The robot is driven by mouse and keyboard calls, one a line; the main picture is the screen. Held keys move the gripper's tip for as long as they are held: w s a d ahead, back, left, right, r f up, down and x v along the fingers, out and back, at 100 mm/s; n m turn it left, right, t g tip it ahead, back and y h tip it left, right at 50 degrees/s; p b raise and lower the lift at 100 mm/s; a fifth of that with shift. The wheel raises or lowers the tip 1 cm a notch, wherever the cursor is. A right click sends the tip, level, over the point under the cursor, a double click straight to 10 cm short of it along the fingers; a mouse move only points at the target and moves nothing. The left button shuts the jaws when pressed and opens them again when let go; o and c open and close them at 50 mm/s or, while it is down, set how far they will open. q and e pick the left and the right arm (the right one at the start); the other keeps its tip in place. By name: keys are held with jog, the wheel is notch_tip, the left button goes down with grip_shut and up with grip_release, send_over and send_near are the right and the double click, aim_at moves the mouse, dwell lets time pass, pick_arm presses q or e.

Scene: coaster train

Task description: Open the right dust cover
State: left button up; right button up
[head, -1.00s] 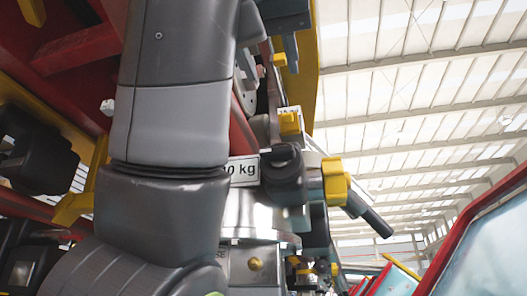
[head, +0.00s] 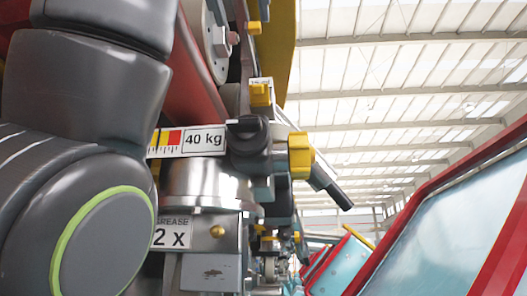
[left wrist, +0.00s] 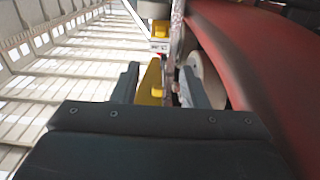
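I cannot clearly make out the right dust cover in either view. A red-framed bluish panel (head: 440,235) fills the lower right of the head view, but I cannot tell whether it is a cover. In the left wrist view, my left gripper (left wrist: 159,68) has its two dark fingers apart. A yellow part (left wrist: 150,82) shows between them; I cannot tell whether they touch it. My grey arm fills the left of the head view, and I cannot surely make out its fingertips there. My right gripper is not in view.
A metal assembly (head: 205,185) with a "40 kg" label (head: 204,140) and a yellow knob (head: 301,155) stands at centre in the head view. A red beam (left wrist: 245,50) runs close on the right in the left wrist view. Open space lies right of the assembly.

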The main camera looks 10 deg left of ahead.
aim_at(258, 85)
pick_arm(q)
jog(key=w+p, duration=0.3)
jog(key=w, duration=0.2)
jog(key=w+p, duration=0.4)
jog(key=w, duration=0.2)
jog(key=w+p, duration=0.4)
jog(key=w, duration=0.2)
jog(key=shift+r, duration=0.4)
jog(key=shift+w+f+p, duration=0.1)
jog(key=shift+w+p, duration=0.15)
jog(key=shift+p, duration=0.05)
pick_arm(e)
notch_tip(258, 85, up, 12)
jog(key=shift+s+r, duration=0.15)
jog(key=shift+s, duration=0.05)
